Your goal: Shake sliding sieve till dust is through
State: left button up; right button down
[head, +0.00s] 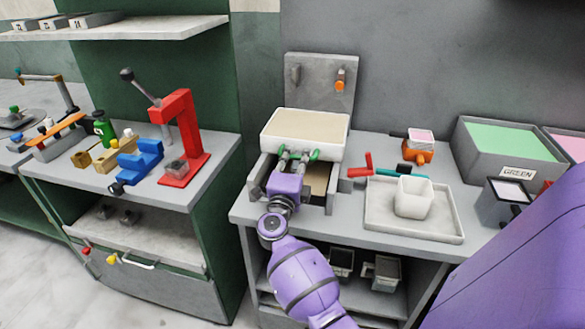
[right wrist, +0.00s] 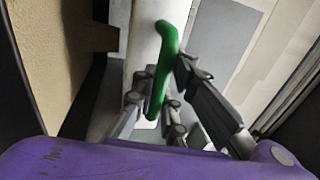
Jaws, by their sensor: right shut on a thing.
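The sliding sieve (head: 305,128) is a white-rimmed box with a beige surface, seated on a grey frame (head: 259,178) at the bench's back middle. Its green handle (right wrist: 166,40) shows at the sieve's front edge. My right gripper (head: 298,158) is shut on the green handle, its fingers on either side of it in the right wrist view (right wrist: 158,92). The gripper hides the handle's middle in the head view. A brownish surface (head: 319,181) shows inside the frame below the sieve. Whether dust lies on the sieve I cannot tell. My left gripper is out of view.
A white tray (head: 448,231) with a white cup (head: 413,197) stands right of the frame. A red lever (head: 362,167) and an orange item (head: 419,152) are close by. A GREEN bin (head: 510,147) is farther right. A red press (head: 180,135) stands on the left bench.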

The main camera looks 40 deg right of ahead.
jog(key=shift+w+d, duration=0.35)
jog(key=shift+d, duration=0.05)
jog(key=c, duration=1.8)
grip_release()
jog(key=shift+o, duration=0.2)
jog(key=v, duration=1.2)
jog(key=shift+f, duration=0.1)
